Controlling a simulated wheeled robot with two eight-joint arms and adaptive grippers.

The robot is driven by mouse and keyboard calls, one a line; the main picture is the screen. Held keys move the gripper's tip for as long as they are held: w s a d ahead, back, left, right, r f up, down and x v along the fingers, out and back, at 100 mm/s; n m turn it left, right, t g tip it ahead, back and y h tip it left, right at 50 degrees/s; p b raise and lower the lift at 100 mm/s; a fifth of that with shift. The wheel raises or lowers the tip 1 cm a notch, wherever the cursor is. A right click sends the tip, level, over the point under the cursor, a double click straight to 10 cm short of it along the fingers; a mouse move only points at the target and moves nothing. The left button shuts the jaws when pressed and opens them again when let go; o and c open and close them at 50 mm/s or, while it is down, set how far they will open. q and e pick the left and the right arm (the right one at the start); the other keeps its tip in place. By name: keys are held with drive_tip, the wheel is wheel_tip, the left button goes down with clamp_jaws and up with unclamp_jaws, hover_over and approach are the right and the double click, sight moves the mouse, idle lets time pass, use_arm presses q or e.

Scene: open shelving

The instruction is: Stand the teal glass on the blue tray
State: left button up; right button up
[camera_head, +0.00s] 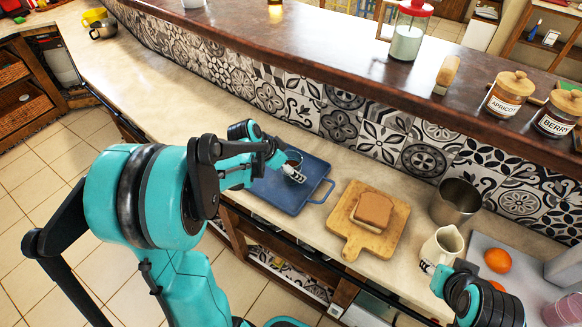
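The blue tray (275,200) lies flat on the lower counter, left of a wooden board. My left gripper (292,172) is over the tray, its fingers pointing right. A small dark round-rimmed thing, perhaps the glass (294,157), shows right at the fingers. Its colour does not read clearly as teal, and my wrist and fingers hide part of it. I cannot tell whether the fingers are closed on it or whether it touches the tray.
A wooden board (350,238) with bread (373,210) is right of the tray. Beyond are a metal cup (455,201), a white pitcher (441,248) and an orange (498,260). The raised ledge (330,55) holds jars. The counter left of the tray is clear.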

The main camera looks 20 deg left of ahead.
use_arm(q)
drive_tip(key=shift+r, duration=0.1)
drive_tip(key=shift+s+a+r+p, duration=0.1)
drive_tip(key=shift+r+p, duration=0.2)
drive_tip(key=p+v, duration=0.4)
drive_tip(key=v, duration=0.7)
drive_tip(key=s+d+r+n+t+y, duration=0.1)
drive_tip(key=s+d+r+n+y, duration=0.1)
drive_tip(key=s+d+n, duration=0.4)
drive_tip(key=s+d+y, duration=0.1)
drive_tip(key=s+d, duration=0.4)
drive_tip(key=s, duration=0.2)
drive_tip(key=shift+s+d+t, duration=0.25)
drive_tip(key=shift+d+t, duration=0.05)
drive_tip(key=shift+f, duration=0.1)
